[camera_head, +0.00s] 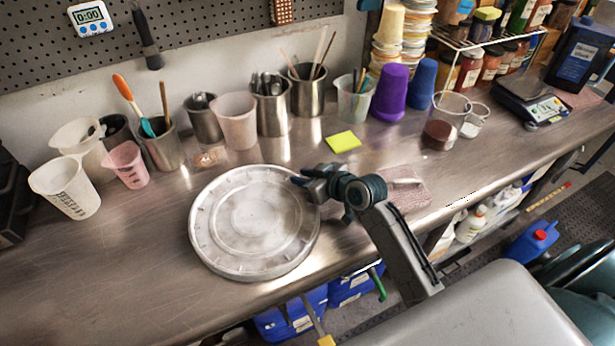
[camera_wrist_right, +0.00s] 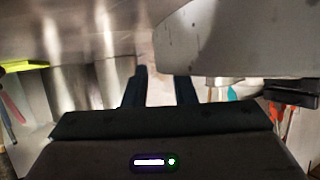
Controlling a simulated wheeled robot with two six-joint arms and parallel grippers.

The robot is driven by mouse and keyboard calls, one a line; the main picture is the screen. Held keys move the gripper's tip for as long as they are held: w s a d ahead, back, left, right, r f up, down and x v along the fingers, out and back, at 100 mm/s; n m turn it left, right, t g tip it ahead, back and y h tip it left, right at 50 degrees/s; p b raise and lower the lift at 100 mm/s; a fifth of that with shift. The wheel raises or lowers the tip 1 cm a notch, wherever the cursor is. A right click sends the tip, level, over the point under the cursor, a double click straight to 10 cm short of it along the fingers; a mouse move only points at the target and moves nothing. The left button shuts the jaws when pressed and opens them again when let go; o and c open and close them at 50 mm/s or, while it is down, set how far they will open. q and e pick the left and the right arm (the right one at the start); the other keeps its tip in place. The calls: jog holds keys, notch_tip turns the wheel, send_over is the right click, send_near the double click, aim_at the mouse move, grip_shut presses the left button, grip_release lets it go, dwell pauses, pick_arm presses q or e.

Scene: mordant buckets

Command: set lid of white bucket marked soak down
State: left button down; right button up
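A large round pale grey-white lid (camera_head: 250,218) lies flat, top up, on or just above the steel bench, left of centre in the head view. No writing shows on it. Part of its surface also fills the upper right of the right wrist view (camera_wrist_right: 235,38). My right gripper (camera_head: 303,179) is at the lid's upper right rim. In the right wrist view its two dark fingers (camera_wrist_right: 162,88) stand apart, with their tips close by the lid's edge. I cannot tell whether they touch it. My left gripper is not in view. No bucket marked soak can be made out.
Cups and steel pots (camera_head: 272,108) line the back of the bench (camera_head: 110,255). A yellow note (camera_head: 343,142) lies behind the gripper. A pinkish cloth (camera_head: 405,188) lies to its right. A scale (camera_head: 532,103) stands far right. The bench left of the lid is clear.

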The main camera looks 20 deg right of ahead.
jog(key=b+v, duration=0.1)
jog(key=v, duration=0.9)
jog(key=shift+s+d+r+b, duration=0.2)
jog(key=shift+b, duration=0.15)
jog(key=shift+s+d+r, duration=0.2)
jog(key=shift+s+r, duration=0.15)
jog(key=shift+s, duration=0.3)
